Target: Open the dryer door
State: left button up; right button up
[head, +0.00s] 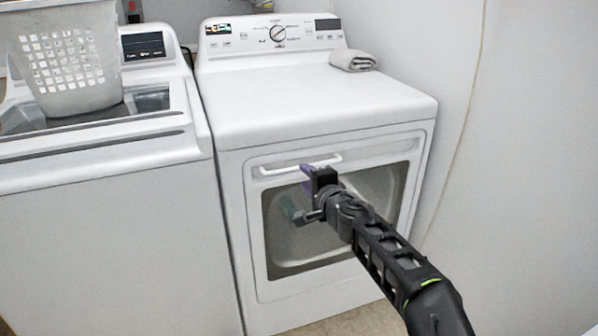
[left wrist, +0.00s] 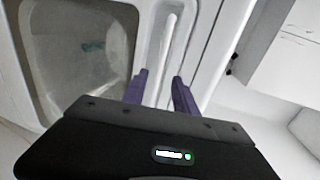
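The white dryer (head: 310,110) stands on the right in the head view. Its front door (head: 385,188) has a large window and appears shut. The white bar handle (head: 285,169) runs along the door's top edge; it also shows in the left wrist view (left wrist: 168,50). My left gripper (head: 307,172) is at the handle, near its right part. In the left wrist view the two purple fingers (left wrist: 158,88) are apart, with the handle bar lined up between them. I cannot tell whether they touch it. My right gripper is not in view.
A white washer (head: 100,220) stands close on the dryer's left, with a perforated basket (head: 68,60) on top. A wall (head: 500,150) is to the right. Some floor shows before the dryer.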

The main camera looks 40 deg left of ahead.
aim_at(297, 170)
pick_arm(q)
jog(key=x, duration=0.6)
jog(key=shift+w+a+f, duration=0.15)
jog(key=shift+a, duration=0.15)
jog(key=shift+c, duration=0.5)
grip_shut()
dwell(0.6)
